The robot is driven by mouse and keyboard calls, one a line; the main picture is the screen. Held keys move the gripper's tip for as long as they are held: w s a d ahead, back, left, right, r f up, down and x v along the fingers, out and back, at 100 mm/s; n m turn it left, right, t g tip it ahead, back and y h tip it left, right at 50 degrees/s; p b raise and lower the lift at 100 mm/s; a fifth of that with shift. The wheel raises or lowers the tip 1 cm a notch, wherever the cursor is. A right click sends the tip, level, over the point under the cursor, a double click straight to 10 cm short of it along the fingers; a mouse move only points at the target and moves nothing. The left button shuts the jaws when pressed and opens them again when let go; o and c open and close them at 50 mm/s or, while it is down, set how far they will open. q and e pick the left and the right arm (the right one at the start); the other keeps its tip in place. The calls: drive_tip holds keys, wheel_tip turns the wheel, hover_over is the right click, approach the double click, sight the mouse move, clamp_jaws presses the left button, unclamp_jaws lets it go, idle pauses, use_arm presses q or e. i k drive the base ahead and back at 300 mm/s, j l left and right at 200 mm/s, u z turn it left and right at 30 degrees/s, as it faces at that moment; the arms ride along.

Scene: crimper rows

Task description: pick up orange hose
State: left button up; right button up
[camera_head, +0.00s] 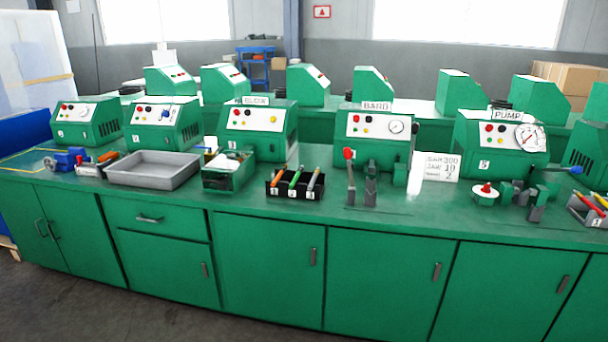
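An orange hose (279,176) lies tilted in the left compartment, marked 1, of a small black rack (293,192) on the green bench. A green hose (296,177) is beside it in the compartment marked 2. A grey hose (313,179) is in the compartment marked 3. The upper ends of all three stick up out of the rack. Neither of my grippers shows in the head view, and nothing is touching the orange hose.
A green bin (224,181) and grey tray (152,182) stand left of the rack. A lever fixture (350,184) stands to its right, with machines behind. Another rack (583,211) with coloured hoses is at the far right. The bench's front edge (330,221) is clear.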

sight(282, 169)
drive_tip(key=i+j+z, duration=0.55)
drive_tip(key=j+z, duration=0.15)
drive_tip(key=j, duration=0.2)
drive_tip(key=i+j+z, duration=0.2)
drive_tip(key=j, duration=0.15)
drive_tip(key=j+z, duration=0.25)
drive_tip(key=i+j+z, duration=0.2)
drive_tip(key=j, duration=0.3)
drive_tip(key=k, duration=0.1)
